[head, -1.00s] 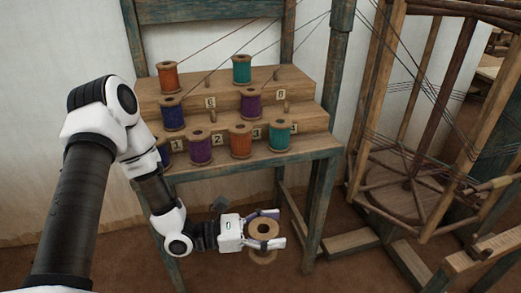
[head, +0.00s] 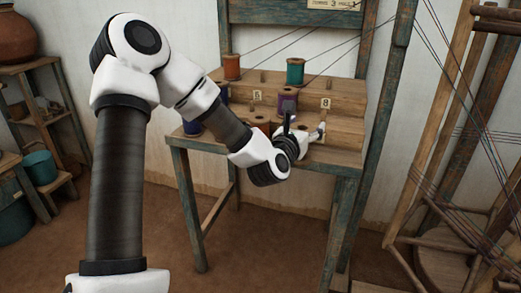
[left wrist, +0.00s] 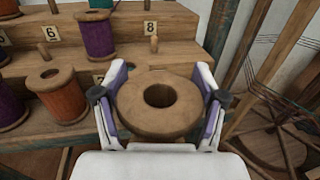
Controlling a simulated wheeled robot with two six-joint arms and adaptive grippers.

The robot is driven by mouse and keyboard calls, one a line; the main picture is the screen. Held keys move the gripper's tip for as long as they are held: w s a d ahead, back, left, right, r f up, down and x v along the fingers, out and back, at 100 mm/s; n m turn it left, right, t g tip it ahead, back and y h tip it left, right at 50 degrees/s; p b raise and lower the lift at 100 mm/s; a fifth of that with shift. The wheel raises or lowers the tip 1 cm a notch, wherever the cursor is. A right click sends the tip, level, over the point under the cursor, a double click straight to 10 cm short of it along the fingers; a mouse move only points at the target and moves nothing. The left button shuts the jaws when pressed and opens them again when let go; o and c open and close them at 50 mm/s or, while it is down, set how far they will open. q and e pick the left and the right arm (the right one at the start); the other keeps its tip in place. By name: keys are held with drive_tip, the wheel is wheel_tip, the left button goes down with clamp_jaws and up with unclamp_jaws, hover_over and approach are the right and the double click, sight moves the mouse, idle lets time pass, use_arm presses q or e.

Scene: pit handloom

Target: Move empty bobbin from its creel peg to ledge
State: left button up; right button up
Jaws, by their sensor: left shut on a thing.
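The empty bobbin (left wrist: 133,104) is a bare tan wooden spool. In the left wrist view its round flange and dark centre hole face me between the fingers. My left gripper (head: 312,136) is shut on it, at the right part of the stepped wooden creel (head: 345,95); it also shows in the left wrist view (left wrist: 161,82). In the head view the gripper mostly hides the bobbin. A bare peg (left wrist: 154,44) stands beside label 8, beyond the bobbin. I cannot tell whether the bobbin touches the step. My right gripper is out of view.
Wound bobbins stand close by: an orange one (left wrist: 58,96) left of the gripper, a purple one (left wrist: 96,35) behind it, and a teal one (head: 295,71) on top. Threads run up from the bobbins. A frame post (head: 375,130) stands at the right, with a large wooden reel beyond.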

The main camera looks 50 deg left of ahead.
use_arm(q)
drive_tip(key=shift+w+a+r+n+g+y, duration=0.2)
drive_tip(key=shift+w+a+n+g+y, duration=0.15)
drive_tip(key=shift+w+a+y, duration=0.2)
drive_tip(key=w+d+f, duration=0.1)
drive_tip(key=w, duration=0.3)
drive_tip(key=w+f, duration=0.2)
drive_tip(key=w, duration=0.3)
drive_tip(key=w+d+f, duration=0.1)
drive_tip(key=w, duration=0.4)
drive_tip(key=shift+w+d+f, duration=0.1)
drive_tip(key=shift+d+f, duration=0.2)
drive_tip(key=shift+d, duration=0.05)
drive_tip(key=shift+w+f, duration=0.1)
drive_tip(key=shift+f, duration=0.15)
drive_tip(key=o, duration=1.1)
drive_tip(key=shift+f, duration=0.1)
